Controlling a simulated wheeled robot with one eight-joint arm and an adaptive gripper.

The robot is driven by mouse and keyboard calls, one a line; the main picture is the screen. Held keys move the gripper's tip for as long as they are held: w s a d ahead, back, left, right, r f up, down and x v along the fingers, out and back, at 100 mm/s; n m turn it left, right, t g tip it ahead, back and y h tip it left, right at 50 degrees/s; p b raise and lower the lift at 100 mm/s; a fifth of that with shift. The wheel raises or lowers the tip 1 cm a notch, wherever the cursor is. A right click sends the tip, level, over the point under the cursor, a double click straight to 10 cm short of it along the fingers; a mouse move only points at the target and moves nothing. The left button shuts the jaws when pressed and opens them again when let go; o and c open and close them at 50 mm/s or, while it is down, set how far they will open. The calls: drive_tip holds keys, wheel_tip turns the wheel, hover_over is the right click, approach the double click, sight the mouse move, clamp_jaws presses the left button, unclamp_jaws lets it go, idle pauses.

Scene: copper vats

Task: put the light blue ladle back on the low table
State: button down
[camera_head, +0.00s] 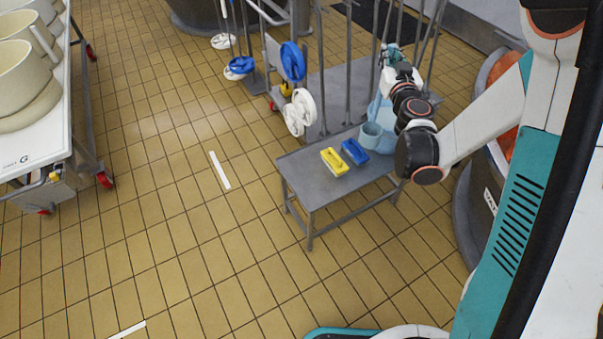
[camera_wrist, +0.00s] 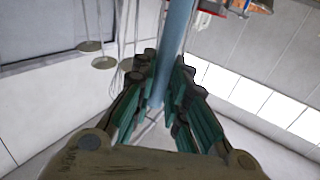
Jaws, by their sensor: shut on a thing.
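The light blue ladle (camera_head: 371,133) shows in the head view at the back right of the low grey table (camera_head: 310,190), partly hidden by my arm. Its bowl is at or just above the tabletop; I cannot tell whether it touches. My gripper (camera_head: 390,56) is beyond my dark wrist joints, small and partly hidden. In the wrist view, the light blue handle (camera_wrist: 174,45) runs between the green-padded fingers of my gripper (camera_wrist: 163,85), which are shut on it.
A yellow brush (camera_head: 334,161) and a blue brush (camera_head: 355,152) lie on the table, left of the ladle. Behind it stands a rack with poles and white and blue round heads (camera_head: 300,112). A vat (camera_head: 465,205) is close on the right.

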drive_tip(key=w+a+f+n+g+y+b, duration=0.1)
drive_tip(key=w+a+f+n+g+y, duration=0.4)
drive_tip(key=a, duration=0.7)
drive_tip(key=w+a+f+n+y+b, duration=0.1)
drive_tip(key=w+a+f+n+y, duration=0.25)
drive_tip(key=a+f+y, duration=0.55)
wheel_tip(320, 180, down, 18)
drive_tip(key=a+h+b, duration=0.2)
drive_tip(key=b, duration=0.4)
drive_tip(key=shift+a+g, duration=0.15)
drive_tip(key=shift+g, duration=0.25)
drive_tip(key=c, duration=1.6)
unclamp_jaws()
drive_tip(key=shift+f, duration=0.15)
